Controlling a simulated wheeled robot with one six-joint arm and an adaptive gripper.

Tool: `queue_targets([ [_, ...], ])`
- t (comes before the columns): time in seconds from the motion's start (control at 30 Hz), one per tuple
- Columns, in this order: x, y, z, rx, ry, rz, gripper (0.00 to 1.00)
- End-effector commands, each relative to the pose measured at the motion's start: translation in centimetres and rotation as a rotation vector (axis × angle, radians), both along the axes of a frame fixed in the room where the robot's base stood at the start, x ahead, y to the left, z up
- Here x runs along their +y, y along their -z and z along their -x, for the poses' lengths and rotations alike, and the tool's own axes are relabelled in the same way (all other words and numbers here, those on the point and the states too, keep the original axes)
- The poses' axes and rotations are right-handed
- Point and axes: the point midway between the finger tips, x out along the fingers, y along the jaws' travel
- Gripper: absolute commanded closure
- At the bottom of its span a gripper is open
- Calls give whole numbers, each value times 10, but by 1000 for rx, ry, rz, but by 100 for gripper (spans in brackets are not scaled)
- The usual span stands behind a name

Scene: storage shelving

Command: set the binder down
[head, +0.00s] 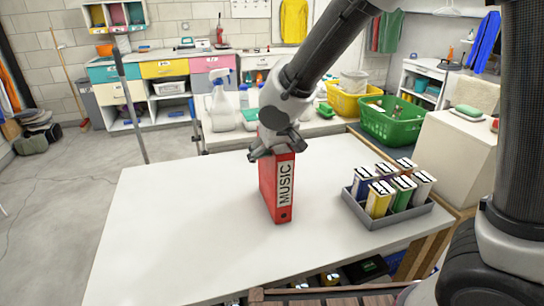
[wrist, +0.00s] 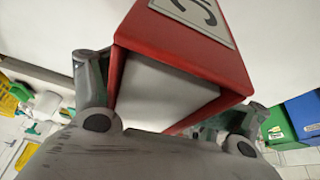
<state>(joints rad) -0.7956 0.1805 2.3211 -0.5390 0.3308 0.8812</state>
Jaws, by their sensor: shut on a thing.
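A red binder (head: 268,188) with a white label reading MUSIC is upright over the middle of the white table (head: 170,220). My gripper (head: 277,150) is shut on its top end from above. In the wrist view the red binder (wrist: 205,50) fills the space between my fingers, one on each side, with its pale pages showing. Its lower end is at or very close to the tabletop; I cannot tell whether it touches.
A grey tray (head: 385,221) with several coloured boxes stands on the table to the right. A green basket (head: 395,124), a yellow basket (head: 345,104) and white bottles (head: 222,110) are behind. The table's left and front areas are clear.

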Motion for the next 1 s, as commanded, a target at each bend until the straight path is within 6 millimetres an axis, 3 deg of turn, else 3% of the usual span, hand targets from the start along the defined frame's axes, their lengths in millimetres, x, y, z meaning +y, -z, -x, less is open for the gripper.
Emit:
queue_targets([
  [0.1, 0, 2, 0, -1, 0, 0, 87],
  [0.13, 0, 2, 0, 0, 0, 1, 26],
  [0.27, 0, 2, 0, 0, 0, 0, 2],
  [1.0, 0, -2, 0, -1, 0, -2, 0],
])
